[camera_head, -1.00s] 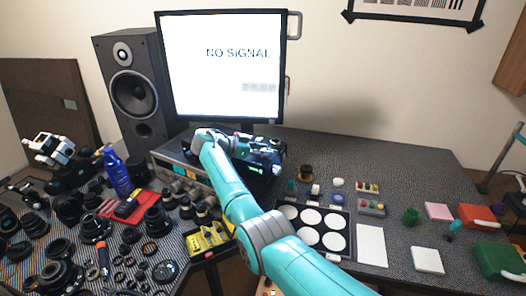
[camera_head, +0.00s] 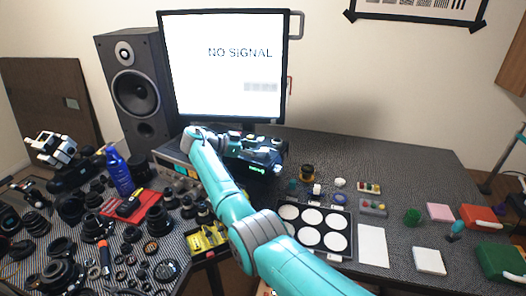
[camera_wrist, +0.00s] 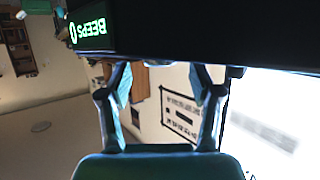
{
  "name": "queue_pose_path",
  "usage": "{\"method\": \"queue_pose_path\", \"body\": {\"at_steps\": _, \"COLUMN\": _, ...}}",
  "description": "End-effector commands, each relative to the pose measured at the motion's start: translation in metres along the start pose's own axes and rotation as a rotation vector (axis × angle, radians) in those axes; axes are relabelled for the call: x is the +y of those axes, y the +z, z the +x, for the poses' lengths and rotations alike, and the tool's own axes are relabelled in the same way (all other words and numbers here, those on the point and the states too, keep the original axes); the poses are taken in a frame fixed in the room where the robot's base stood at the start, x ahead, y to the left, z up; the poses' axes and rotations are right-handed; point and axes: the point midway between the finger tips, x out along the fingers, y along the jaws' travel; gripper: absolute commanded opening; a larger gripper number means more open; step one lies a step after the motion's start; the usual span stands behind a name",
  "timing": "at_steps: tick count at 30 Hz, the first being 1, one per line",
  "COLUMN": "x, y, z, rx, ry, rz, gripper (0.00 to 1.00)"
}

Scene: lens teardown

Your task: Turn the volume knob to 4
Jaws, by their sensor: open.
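A dark box with a green lit display reading "BEEPS 0" (camera_wrist: 88,31) fills the top of the wrist view, where the picture is upside down. In the head view its green display (camera_head: 257,169) shows just below my gripper (camera_head: 268,152). In the wrist view my gripper (camera_wrist: 162,78) is open, with its two fingers apart and nothing clearly held between them. The fingertips reach the dark box's lower edge in the picture; I cannot tell whether they touch it. I cannot make out the volume knob; my arm and gripper cover part of the equipment.
A monitor (camera_head: 222,85) reading "NO SIGNAL" stands behind, with a tall speaker (camera_head: 137,98) to its left. A silver-fronted unit (camera_head: 176,172) is partly behind my arm. Lens parts crowd the left; a tray of white discs (camera_head: 345,224) lies right of my arm.

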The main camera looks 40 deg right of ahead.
Motion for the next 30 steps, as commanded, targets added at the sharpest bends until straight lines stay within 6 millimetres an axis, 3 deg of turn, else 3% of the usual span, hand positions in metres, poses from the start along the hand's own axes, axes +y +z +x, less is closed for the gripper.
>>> {"method": "queue_pose_path", "body": {"at_steps": 6, "x": -0.001, "y": 0.0, "z": -0.045, "rx": -0.001, "ry": -0.003, "rz": -0.001, "gripper": 0.64}}
{"method": "queue_pose_path", "body": {"at_steps": 12, "x": 0.0, "y": 0.0, "z": -0.071, "rx": -0.001, "ry": -0.001, "rz": -0.001, "gripper": 0.64}}
{"method": "queue_pose_path", "body": {"at_steps": 18, "x": 0.0, "y": 0.001, "z": -0.08, "rx": 0.0, "ry": 0.001, "rz": -0.002, "gripper": 0.64}}
{"method": "queue_pose_path", "body": {"at_steps": 30, "x": 0.0, "y": 0.004, "z": -0.079, "rx": -0.002, "ry": -0.002, "rz": -0.006, "gripper": 0.64}}
